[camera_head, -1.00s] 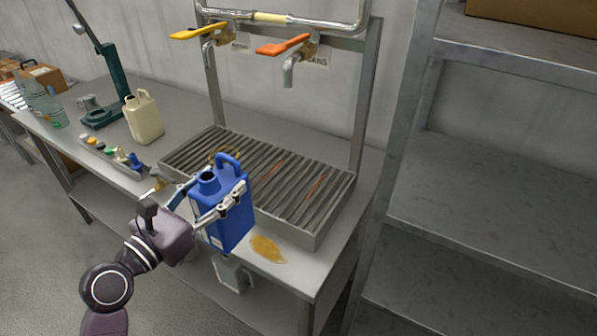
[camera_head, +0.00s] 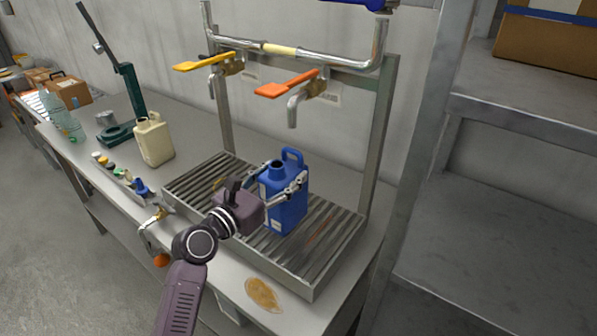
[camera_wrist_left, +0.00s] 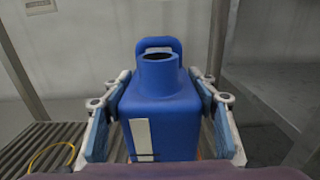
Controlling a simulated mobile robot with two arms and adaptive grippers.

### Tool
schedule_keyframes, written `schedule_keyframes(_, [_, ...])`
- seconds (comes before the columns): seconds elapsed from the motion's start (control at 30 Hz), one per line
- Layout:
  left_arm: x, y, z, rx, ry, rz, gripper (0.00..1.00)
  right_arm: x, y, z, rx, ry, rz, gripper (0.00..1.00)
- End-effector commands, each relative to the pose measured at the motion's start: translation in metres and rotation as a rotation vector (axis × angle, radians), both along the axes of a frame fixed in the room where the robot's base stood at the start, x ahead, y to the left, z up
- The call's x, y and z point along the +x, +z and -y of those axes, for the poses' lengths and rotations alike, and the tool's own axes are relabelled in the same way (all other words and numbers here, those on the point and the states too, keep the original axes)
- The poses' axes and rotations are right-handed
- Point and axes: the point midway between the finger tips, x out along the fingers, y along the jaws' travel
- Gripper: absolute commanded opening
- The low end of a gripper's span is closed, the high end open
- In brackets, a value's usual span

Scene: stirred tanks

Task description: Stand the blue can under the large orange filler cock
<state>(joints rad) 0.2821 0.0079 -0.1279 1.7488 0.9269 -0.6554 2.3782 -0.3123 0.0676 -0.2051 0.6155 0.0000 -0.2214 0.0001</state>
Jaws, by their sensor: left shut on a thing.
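The blue can (camera_head: 287,207) is upright over the slatted drip grate, with its open neck and handle on top. My left gripper (camera_head: 277,193) is shut on its sides. In the left wrist view the can (camera_wrist_left: 165,105) sits between the two finger pads. I cannot tell whether its base touches the slats. The large orange filler cock (camera_head: 288,86) hangs from the pipe above, its spout (camera_head: 293,112) higher than the can's neck and close to it in the picture. A yellow-handled cock (camera_head: 203,63) is to its left. My right gripper is not in view.
The drip grate (camera_head: 330,232) has a raised metal rim. A cream can (camera_head: 153,141), a green stand (camera_head: 127,95) and a row of caps (camera_head: 121,174) occupy the bench's left. An orange-brown spill (camera_head: 263,294) lies on the front edge. Metal posts flank the grate.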

Motion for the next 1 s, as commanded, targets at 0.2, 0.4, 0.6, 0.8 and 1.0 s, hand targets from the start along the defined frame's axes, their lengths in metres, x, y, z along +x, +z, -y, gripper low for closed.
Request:
schedule_keyframes(0.2, [0.037,0.002,0.027,0.000,0.000,0.002,0.11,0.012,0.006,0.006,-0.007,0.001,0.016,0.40])
schedule_keyframes(0.4, [0.048,-0.001,0.034,0.001,0.001,0.001,0.11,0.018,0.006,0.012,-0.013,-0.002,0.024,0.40])
schedule_keyframes(0.6, [0.048,-0.030,0.034,0.002,0.001,-0.001,0.11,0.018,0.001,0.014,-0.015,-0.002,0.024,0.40])
schedule_keyframes(0.8, [0.047,-0.035,0.034,0.000,0.002,0.001,0.11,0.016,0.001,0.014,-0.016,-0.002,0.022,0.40])
schedule_keyframes(1.0, [0.047,-0.037,0.034,-0.001,0.001,0.001,0.11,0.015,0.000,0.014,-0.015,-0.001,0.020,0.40])
